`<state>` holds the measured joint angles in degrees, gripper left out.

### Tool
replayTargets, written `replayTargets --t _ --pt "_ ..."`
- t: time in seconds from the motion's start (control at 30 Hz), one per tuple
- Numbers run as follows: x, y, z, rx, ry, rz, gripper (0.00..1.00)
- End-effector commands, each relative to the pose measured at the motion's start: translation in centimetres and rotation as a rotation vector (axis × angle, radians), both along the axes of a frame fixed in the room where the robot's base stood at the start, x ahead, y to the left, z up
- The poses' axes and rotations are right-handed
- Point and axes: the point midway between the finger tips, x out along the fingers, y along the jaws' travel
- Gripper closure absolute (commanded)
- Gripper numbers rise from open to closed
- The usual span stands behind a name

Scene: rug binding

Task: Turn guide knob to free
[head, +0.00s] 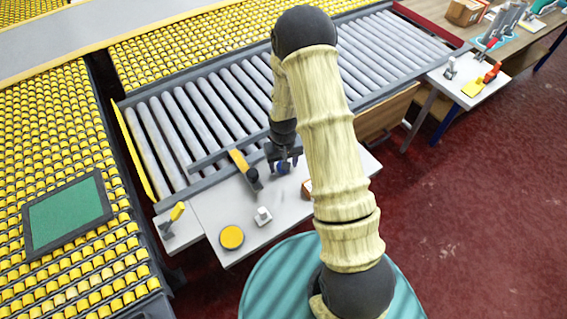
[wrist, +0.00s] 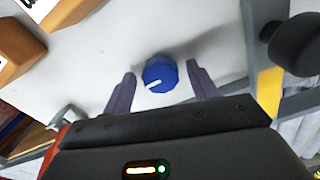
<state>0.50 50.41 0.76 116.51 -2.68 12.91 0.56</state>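The guide knob is probably the blue round knob (wrist: 160,74) on the pale table top (wrist: 125,55) in the wrist view. A white pointer line on it points to the lower left. Any label for its positions is not legible. My gripper (wrist: 161,82) is open, with one purple-grey finger on each side of the knob. A gap shows between each finger and the knob. In the head view my gripper (head: 284,162) is over the table beside the roller conveyor, and a bit of blue shows at its fingers; my arm hides much of that area.
A black knob (wrist: 292,45) and a yellow bar (wrist: 268,92) are right of my gripper in the wrist view. Brown blocks (wrist: 18,40) lie at upper left. In the head view, a yellow disc (head: 232,237) and white block (head: 263,215) sit near the table's front; rollers (head: 190,125) lie behind.

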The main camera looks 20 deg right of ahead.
Motion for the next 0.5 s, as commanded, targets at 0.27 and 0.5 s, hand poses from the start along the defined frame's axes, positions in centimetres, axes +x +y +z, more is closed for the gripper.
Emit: replayTargets --t 0.27,0.5 --pt "0.0 0.0 0.5 0.000 0.000 0.001 0.41" --pt "0.0 0.0 3.5 0.000 -0.003 0.001 0.41"
